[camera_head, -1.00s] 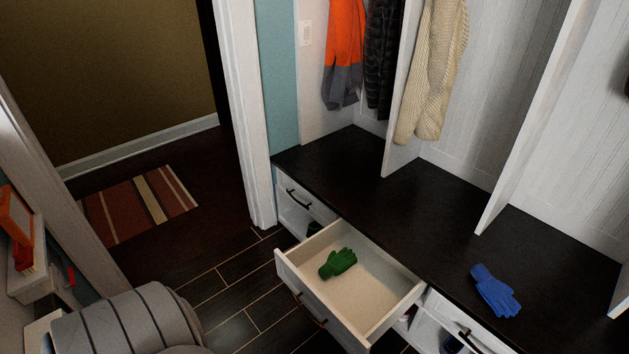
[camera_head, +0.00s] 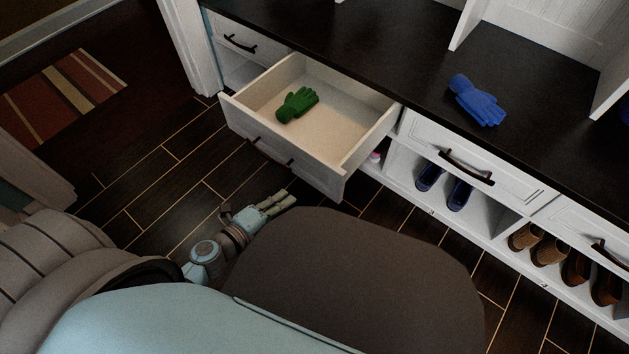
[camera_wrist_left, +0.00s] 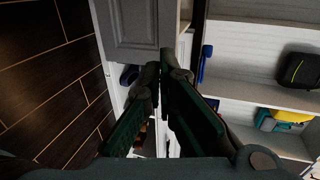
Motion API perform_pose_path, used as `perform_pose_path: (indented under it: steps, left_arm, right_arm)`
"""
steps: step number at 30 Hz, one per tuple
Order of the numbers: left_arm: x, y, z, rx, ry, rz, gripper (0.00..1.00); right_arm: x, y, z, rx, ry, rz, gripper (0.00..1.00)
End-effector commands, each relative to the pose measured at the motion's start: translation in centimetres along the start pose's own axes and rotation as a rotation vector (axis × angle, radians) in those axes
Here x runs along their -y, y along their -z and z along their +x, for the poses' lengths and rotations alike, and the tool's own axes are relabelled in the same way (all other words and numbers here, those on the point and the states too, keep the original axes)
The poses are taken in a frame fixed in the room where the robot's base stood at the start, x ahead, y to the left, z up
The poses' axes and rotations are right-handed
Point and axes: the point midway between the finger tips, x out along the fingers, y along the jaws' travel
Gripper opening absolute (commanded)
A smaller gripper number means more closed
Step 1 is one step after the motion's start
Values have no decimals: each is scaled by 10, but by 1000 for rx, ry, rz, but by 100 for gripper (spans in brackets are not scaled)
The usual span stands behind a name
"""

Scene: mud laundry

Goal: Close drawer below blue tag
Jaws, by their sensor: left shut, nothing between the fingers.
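One white drawer (camera_head: 360,150) under the dark bench top stands pulled out, with a dark handle on its front. A green glove (camera_head: 297,104) lies inside it. No blue tag shows, but a blue glove (camera_head: 476,101) lies on the bench top to the right of the open drawer. My left gripper (camera_head: 288,199) is shut and empty, low in front of the drawer front and apart from it in the picture. Its dark fingers (camera_wrist_left: 166,72) fill the middle of the left wrist view, with a grey panel above them. My right gripper is not in view.
Other drawers stand shut, one left (camera_head: 240,38) and one right (camera_head: 472,158) of the open one. Blue shoes (camera_head: 443,184) and brown shoes (camera_head: 549,249) sit in cubbies below. Dark tiled floor (camera_head: 150,195) lies free in front at left.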

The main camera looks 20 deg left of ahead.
Motion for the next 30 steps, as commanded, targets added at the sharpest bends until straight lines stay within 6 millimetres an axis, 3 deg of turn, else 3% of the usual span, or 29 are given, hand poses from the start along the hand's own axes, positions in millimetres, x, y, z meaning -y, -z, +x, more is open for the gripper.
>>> perform_pose_path:
  steps: [7, 12, 18, 30]
  left_arm:
    - [3, 0, 47, 3, 2, -7, 0]
    - [1, -1, 85, 4, 1, -7, 0]
    - [11, -1, 117, 4, 0, -7, 0]
    - [15, -1, 128, 4, -2, -8, 0]
  right_arm:
    - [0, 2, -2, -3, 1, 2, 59]
    - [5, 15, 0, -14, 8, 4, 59]
    - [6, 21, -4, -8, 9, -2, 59]
    - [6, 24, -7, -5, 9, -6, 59]
